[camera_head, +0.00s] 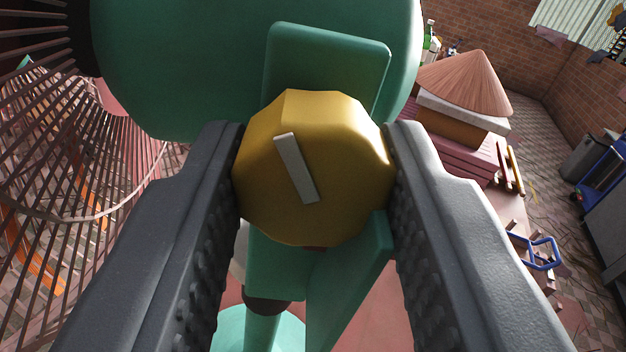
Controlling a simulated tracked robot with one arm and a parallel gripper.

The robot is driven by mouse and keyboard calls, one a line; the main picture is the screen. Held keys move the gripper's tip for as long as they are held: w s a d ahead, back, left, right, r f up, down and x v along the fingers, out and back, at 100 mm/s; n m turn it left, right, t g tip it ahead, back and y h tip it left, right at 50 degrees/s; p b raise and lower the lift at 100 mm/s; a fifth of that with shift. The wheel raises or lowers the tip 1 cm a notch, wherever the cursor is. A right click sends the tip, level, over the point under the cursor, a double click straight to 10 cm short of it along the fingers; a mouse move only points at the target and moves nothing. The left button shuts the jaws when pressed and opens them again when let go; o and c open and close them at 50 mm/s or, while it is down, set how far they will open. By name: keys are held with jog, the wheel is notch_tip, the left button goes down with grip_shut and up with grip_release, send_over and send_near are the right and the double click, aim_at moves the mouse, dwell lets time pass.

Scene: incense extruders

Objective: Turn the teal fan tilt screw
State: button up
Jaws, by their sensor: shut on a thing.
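The tilt screw (345,180) is a faceted yellow knob with a pale grey bar mark on its face. The mark slants from upper left to lower right. The knob sits on the teal fan's (180,70) neck, in front of a flat teal bracket. My gripper (314,172) is shut on the knob, with one dark ridged finger against its left side and the other against its right side. The fan's wire cage shows at the left. The back of the knob and its shaft are hidden.
A cone-shaped bundle of reddish sticks (465,80) stands on a stack at the right. A blue-handled item (540,252) lies below it. Grey and blue equipment (600,170) stands at the far right. Patterned floor (545,120) shows between them, before brick walls.

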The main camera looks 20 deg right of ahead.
jog(key=shift+f+n+b, duration=0.15)
jog(key=shift+n+b, duration=0.4)
jog(key=shift+n, duration=1.65)
jog(key=o, duration=1)
jog(key=shift+s, duration=0.15)
jog(key=s+a, duration=0.1)
jog(key=s, duration=0.7)
jog(key=s+a+b, duration=0.1)
jog(key=s, duration=0.4)
jog(key=shift+s+a, duration=0.1)
jog(key=shift+a, duration=0.25)
